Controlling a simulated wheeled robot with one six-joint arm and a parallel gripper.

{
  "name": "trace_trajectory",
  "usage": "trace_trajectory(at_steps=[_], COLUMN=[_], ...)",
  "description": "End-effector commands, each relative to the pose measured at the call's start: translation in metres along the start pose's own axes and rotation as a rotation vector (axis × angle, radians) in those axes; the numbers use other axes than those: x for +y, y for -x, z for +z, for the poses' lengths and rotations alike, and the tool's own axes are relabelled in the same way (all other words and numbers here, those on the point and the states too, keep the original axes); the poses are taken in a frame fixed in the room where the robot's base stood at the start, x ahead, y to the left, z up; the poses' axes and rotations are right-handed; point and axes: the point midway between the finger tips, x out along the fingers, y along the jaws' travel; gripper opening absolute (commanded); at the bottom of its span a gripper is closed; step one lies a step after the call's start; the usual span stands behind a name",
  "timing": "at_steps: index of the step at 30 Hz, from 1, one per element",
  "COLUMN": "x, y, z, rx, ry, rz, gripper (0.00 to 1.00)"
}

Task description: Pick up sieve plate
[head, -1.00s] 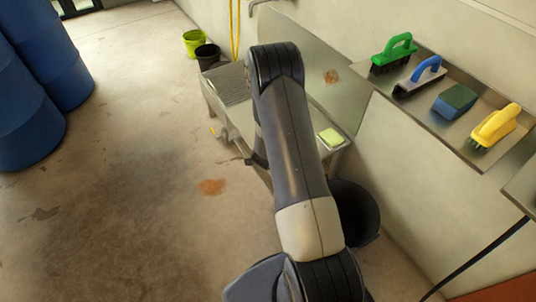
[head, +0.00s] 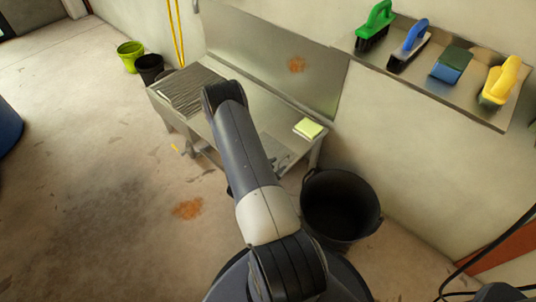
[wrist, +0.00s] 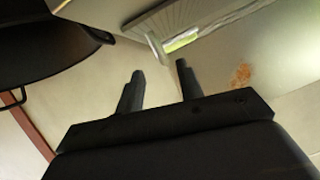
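I cannot clearly make out a sieve plate. A grey ribbed panel (head: 190,92) lies at the left end of the metal sink table (head: 262,108) in the head view. A pale ribbed piece (wrist: 172,18) shows at the top of the wrist view, beside a green-yellow strip; I cannot tell whether either is the sieve plate. My gripper (wrist: 159,69) is open and empty, its two dark fingers apart. In the head view my arm reaches over the table's front and hides part of it, and the gripper is not clearly seen.
A black bucket (head: 340,208) stands right of the table, also in the wrist view (wrist: 45,50). A yellow-green sponge (head: 309,128) lies on the table's right end. Brushes sit on a wall shelf (head: 420,68). Green (head: 131,56) and black (head: 150,69) pails stand behind left.

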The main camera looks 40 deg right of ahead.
Motion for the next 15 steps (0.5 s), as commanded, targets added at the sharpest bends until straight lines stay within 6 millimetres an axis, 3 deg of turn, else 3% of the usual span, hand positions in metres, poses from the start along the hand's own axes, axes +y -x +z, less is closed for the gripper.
trace_trajectory(at_steps=[5,15], x=[0.000,-0.004], y=[-0.013,-0.056], z=[0.000,-0.003], rx=[0.001,0.000], ry=[-0.001,-0.001], rz=[0.001,0.000], gripper=[0.35,0.35])
